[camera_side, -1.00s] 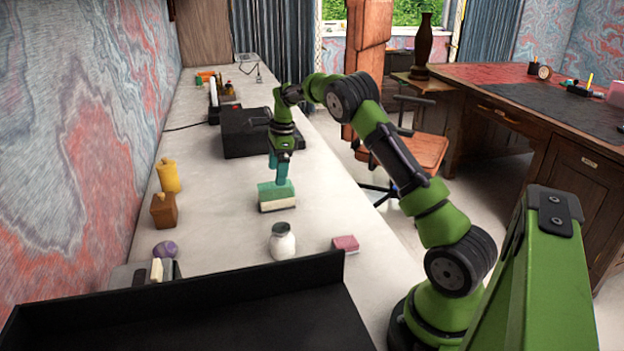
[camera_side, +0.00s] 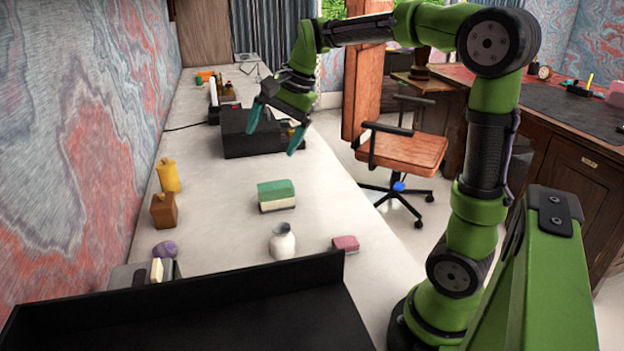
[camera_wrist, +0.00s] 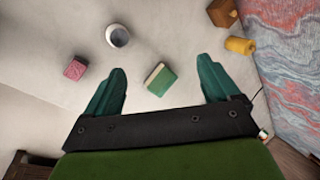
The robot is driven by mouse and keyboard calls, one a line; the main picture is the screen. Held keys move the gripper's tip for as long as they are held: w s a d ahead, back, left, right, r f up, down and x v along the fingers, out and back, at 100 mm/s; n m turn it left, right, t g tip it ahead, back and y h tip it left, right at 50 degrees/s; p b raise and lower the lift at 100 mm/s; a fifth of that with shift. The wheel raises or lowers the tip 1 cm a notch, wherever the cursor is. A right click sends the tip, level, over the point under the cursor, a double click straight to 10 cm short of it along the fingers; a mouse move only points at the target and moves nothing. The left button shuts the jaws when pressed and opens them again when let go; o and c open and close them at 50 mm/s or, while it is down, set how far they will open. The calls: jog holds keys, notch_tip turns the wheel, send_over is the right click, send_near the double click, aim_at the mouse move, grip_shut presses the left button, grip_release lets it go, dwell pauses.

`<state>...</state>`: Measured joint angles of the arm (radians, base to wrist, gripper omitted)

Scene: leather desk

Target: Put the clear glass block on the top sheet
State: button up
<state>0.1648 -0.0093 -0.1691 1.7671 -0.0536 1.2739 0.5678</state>
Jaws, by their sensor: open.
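I cannot make out a clear glass block or a sheet in either view. A green block with a cream lower layer (camera_side: 276,195) sits on the pale desk top, and it also shows in the wrist view (camera_wrist: 160,79). My gripper (camera_side: 273,139) is open and empty, raised well above the desk and farther back than this block. In the wrist view, my teal fingers (camera_wrist: 161,70) are spread wide, with the green block seen between them and nothing held.
A white vase (camera_side: 282,242) and a pink block (camera_side: 345,243) stand nearer the camera. A yellow bottle-like object (camera_side: 169,176), brown block (camera_side: 163,211) and purple lump (camera_side: 165,249) line the wall. A black box (camera_side: 240,135) lies behind. A black tray (camera_side: 200,290) fills the front.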

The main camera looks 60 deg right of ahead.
jog(key=s+a+f+n+t, duration=0.2)
jog(key=s+a+f+n, duration=0.2)
jog(key=s+a+n, duration=0.7)
jog(key=s, duration=0.4)
jog(key=shift+s+a+n+t, duration=0.15)
jog(key=shift+s+n+t, duration=0.15)
jog(key=shift+t, duration=0.1)
jog(key=shift+r, duration=0.1)
